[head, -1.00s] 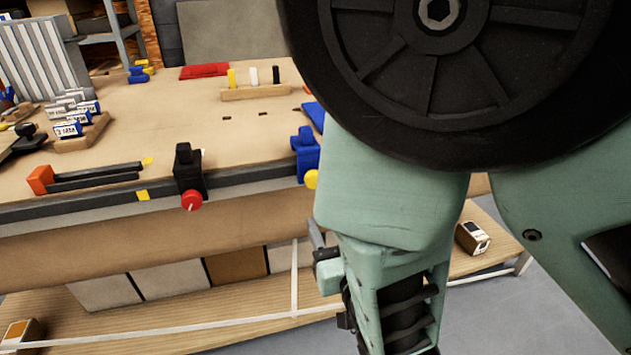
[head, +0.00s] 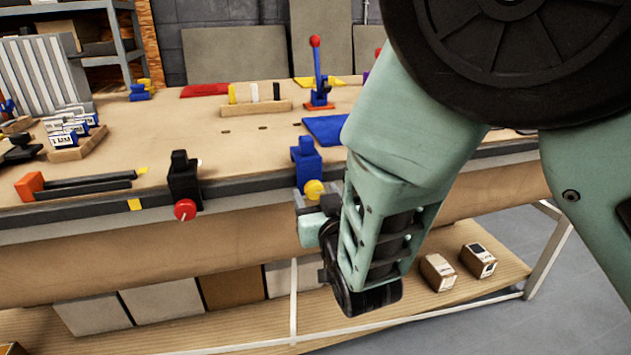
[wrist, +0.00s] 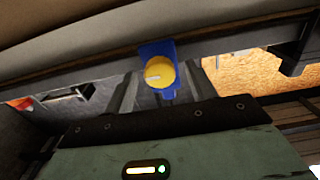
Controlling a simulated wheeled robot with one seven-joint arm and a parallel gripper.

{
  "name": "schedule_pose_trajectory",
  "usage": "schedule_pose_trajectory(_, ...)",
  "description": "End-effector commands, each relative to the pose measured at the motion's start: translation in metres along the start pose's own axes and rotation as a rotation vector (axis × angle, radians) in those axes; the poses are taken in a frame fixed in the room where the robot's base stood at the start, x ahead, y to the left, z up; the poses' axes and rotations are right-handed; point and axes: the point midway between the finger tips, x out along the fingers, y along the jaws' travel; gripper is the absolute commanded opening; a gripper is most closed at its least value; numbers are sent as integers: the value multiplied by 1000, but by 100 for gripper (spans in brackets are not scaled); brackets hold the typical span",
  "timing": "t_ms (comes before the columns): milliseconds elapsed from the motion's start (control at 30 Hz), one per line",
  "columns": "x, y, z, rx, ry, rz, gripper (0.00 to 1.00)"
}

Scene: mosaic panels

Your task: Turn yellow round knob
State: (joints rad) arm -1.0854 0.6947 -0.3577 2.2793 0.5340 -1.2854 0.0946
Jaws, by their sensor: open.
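The yellow round knob (head: 314,189) sits on the front of a blue clamp (head: 306,160) at the table's front edge. In the wrist view the yellow knob (wrist: 159,72) shows face-on, with a pale mark on it and the blue clamp body (wrist: 150,50) behind it. My gripper (wrist: 160,90) is open, with one dark finger on each side of the knob in that view. I cannot tell whether the fingers touch it. In the head view my arm's wrist is just below and right of the knob, and the fingers are mostly hidden.
A black clamp with a red knob (head: 185,209) is to the left on the same edge rail. The workbench (head: 230,150) carries a blue plate, a red-topped lever (head: 317,70) and a block with pegs (head: 257,106). A lower shelf (head: 440,300) holds small boxes.

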Motion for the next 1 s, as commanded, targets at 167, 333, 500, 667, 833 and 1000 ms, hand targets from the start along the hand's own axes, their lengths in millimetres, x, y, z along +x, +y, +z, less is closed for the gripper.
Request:
schedule_pose_trajectory(167, 8, 0, 0, 0, 0, 1, 56)
schedule_pose_trajectory(333, 9, 0, 0, 0, 0, 1, 56)
schedule_pose_trajectory(500, 8, 0, 0, 0, 0, 1, 28)
schedule_pose_trajectory(667, 8, 0, 0, 0, 0, 1, 11)
schedule_pose_trajectory(833, 8, 0, 1, 14, 0, 1, 11)
schedule_pose_trajectory(1000, 8, 1, 2, 70, 1, 2, 11)
